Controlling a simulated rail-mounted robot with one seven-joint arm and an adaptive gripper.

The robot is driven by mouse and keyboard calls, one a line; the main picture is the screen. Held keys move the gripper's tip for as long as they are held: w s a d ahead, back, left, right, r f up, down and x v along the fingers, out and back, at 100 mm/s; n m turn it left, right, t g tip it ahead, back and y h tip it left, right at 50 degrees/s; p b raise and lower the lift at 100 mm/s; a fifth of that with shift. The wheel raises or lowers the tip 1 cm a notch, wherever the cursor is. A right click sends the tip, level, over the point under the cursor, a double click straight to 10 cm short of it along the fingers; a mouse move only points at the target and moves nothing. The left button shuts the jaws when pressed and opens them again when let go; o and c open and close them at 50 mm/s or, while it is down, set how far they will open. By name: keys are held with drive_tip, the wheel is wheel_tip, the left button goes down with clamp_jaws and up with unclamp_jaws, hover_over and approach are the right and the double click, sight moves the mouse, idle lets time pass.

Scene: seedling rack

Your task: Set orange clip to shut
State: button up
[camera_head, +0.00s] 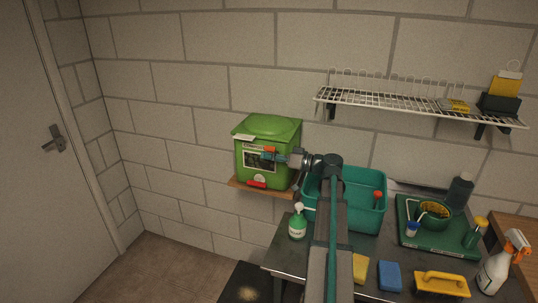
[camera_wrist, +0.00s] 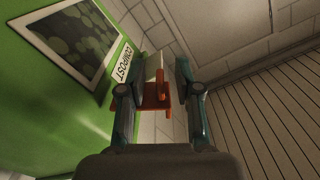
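The orange clip (camera_head: 268,152) is at the upper front of the green compost bin (camera_head: 283,129), just below the lid. My gripper (camera_head: 280,157) is at the front of the bin, right beside the clip. In the wrist view, my gripper (camera_wrist: 165,72) has its two fingers apart, with the orange clip (camera_wrist: 163,97) between them. The left finger covers part of the clip; I cannot tell if it touches. The clip projects from the bin's edge near the COMPOST label (camera_wrist: 123,63). Whether the clip is latched cannot be told.
The bin stands on a small wooden shelf (camera_head: 262,190) against the block wall, with a red piece (camera_head: 257,184) low on its front. A teal basin (camera_head: 368,215), a green soap bottle (camera_head: 297,226) and sponges (camera_head: 389,275) are on the counter. A wire rack (camera_head: 390,97) hangs above.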

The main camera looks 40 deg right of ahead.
drive_tip(key=shift+w+a, duration=0.1)
drive_tip(key=shift+w, duration=0.05)
clamp_jaws()
